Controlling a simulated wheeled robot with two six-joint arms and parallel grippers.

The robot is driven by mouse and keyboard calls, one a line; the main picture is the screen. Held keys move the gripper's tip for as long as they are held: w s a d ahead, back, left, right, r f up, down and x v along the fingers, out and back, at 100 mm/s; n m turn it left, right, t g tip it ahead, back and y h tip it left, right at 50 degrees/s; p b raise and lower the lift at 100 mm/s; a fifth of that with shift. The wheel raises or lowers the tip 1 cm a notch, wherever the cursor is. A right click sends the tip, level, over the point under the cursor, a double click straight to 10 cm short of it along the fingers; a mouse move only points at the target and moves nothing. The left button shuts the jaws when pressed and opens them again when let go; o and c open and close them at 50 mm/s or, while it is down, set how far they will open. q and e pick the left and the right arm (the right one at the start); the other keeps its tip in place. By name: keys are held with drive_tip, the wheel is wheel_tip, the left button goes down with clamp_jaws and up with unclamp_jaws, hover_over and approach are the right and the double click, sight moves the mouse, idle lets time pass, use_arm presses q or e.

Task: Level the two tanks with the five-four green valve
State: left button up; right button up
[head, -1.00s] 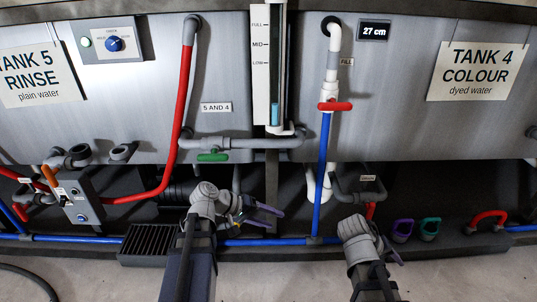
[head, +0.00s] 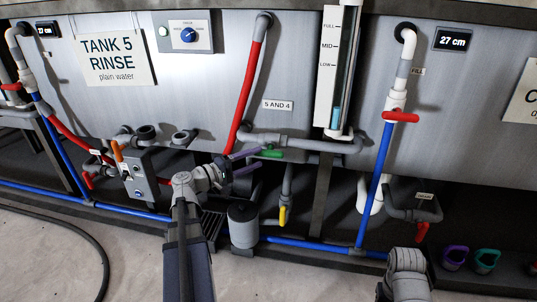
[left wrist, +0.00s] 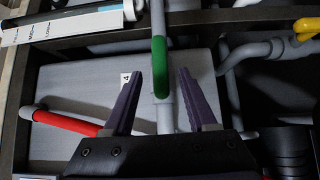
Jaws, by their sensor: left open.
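The green valve handle (head: 268,154) sits on the grey pipe below the "5 AND 4" label (head: 278,105) and lies roughly along the pipe. My left gripper (head: 257,158) is open with its purple fingers at the handle. In the left wrist view the green handle (left wrist: 159,67) stands between the tips of my open left gripper (left wrist: 160,75), with gaps on both sides. The tank 5 sign (head: 115,57) is at left; the tank 4 sign (head: 522,95) is cut off at right. The tank 4 display (head: 453,41) reads 27 cm. My right arm shows at bottom right, its fingers unseen.
A level gauge (head: 337,75) shows a short blue column below LOW. A red-handled fill valve (head: 400,117) and blue pipe stand to its right. A yellow handle (head: 282,215) hangs below the green one. A switch box (head: 136,178) is at left. The floor at lower left holds a hose.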

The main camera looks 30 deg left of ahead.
sight(264, 155)
use_arm(q)
drive_tip(key=shift+x, duration=2.75)
clamp_jaws()
